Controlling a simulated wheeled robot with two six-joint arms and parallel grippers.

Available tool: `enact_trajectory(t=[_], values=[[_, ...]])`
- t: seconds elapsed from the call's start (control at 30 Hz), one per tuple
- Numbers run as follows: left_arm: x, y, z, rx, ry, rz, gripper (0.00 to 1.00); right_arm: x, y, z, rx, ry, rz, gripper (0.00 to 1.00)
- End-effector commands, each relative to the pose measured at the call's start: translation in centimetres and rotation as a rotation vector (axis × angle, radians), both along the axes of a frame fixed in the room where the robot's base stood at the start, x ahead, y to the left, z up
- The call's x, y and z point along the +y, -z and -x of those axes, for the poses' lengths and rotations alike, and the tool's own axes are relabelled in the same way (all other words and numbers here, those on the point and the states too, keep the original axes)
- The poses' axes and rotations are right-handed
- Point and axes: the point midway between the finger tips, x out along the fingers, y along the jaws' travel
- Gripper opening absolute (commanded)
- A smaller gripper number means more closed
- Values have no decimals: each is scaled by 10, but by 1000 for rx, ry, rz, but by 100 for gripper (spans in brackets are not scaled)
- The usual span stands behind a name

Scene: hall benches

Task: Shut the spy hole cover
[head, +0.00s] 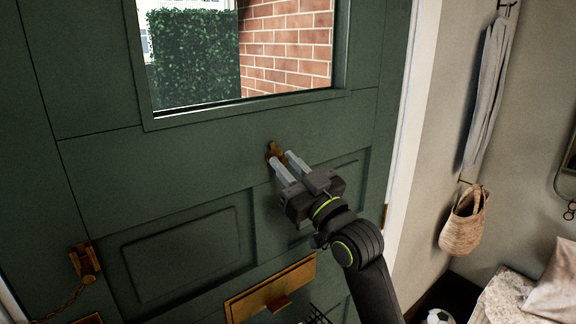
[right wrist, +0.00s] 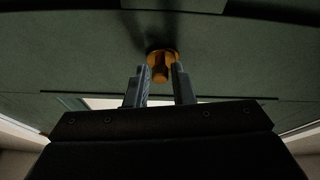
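The spy hole cover (head: 274,151) is a small brass piece on the green door (head: 190,165), just below the window. It also shows in the right wrist view (right wrist: 160,66), with a round brass plate and a part sticking out toward me. My right gripper (head: 284,163) is in front of it, with its two fingers apart. In the right wrist view the fingertips (right wrist: 160,75) stand on either side of the brass part, with a gap showing; whether they touch it I cannot tell. The fingers partly hide the cover in the head view. My left gripper is out of view.
A brass letter slot (head: 270,290) is below on the door. A door chain with its brass holder (head: 84,260) is at the left. A basket (head: 462,222) hangs on the right wall, above a bench (head: 505,295) and a ball (head: 438,316).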

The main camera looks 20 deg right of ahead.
Motion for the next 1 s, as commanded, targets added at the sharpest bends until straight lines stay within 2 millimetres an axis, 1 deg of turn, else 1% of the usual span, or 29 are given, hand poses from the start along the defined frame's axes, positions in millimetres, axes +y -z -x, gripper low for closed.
enact_trajectory(t=[0.03, 0.13, 0.17, 0.27, 0.33, 0.6, 0.7, 0.8, 1.0], values=[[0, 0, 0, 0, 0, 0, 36, 0, 0, 0, 0, 0, 0, 15], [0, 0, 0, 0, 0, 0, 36, 0, 0, 0, 0, 0, 0, 2], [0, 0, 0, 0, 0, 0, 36, 0, 0, 0, 0, 0, 0, 0], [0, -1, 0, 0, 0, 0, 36, 0, 0, 0, 1, 0, -2, 0], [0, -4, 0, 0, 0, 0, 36, 1, -1, 0, 6, -1, -17, 0], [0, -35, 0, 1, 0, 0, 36, 7, -4, 2, 72, -2, -190, 0], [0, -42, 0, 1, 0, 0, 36, 9, -2, 3, 91, -1, -240, 0], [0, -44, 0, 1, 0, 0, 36, 10, -1, 3, 100, -1, -269, 0], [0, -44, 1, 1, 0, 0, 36, 10, 1, 4, 101, -1, -278, 0]])
